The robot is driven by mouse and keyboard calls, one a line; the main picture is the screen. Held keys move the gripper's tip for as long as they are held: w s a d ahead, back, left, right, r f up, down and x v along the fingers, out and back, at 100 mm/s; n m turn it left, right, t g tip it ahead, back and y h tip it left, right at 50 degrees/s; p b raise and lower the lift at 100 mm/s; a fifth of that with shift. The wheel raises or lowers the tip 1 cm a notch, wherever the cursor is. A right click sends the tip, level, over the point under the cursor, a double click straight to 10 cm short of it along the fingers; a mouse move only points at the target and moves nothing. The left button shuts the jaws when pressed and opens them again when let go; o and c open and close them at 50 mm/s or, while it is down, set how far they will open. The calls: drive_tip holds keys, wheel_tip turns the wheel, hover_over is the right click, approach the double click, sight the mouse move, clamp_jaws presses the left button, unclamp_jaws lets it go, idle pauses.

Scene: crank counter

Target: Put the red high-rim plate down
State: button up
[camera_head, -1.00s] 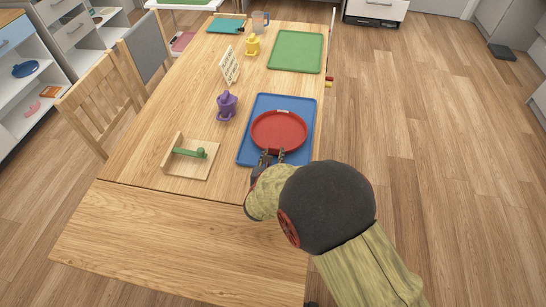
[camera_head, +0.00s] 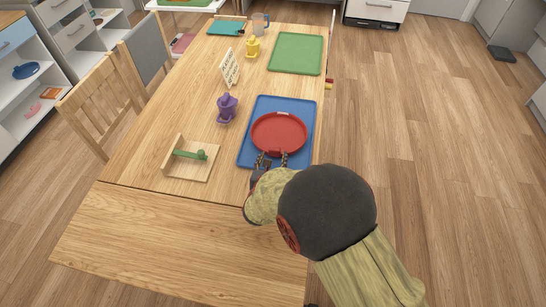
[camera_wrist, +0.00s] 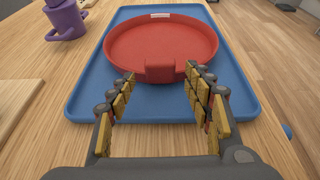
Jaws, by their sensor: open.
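The red high-rim plate (camera_head: 279,134) lies on the blue tray (camera_head: 247,157) on the wooden table. In the wrist view the plate (camera_wrist: 160,45) shows a red tab (camera_wrist: 160,70) on its near rim and a small pale label on its far rim. My gripper (camera_head: 271,157) is at the near edge of the plate. In the wrist view the fingers of my gripper (camera_wrist: 160,82) are spread apart, one on each side of the tab, with gaps between. The plate looks flat on the blue tray (camera_wrist: 82,95).
A purple watering-can-like object (camera_head: 227,108) stands left of the tray, and a wooden stand with a green handle (camera_head: 190,153) is nearer. A white sign (camera_head: 229,68), a yellow object (camera_head: 253,47) and a green tray (camera_head: 296,53) are farther back. The near table is bare.

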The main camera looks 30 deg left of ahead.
drive_tip(key=p+v, duration=0.3)
drive_tip(key=v, duration=0.8)
drive_tip(key=shift+s, duration=0.1)
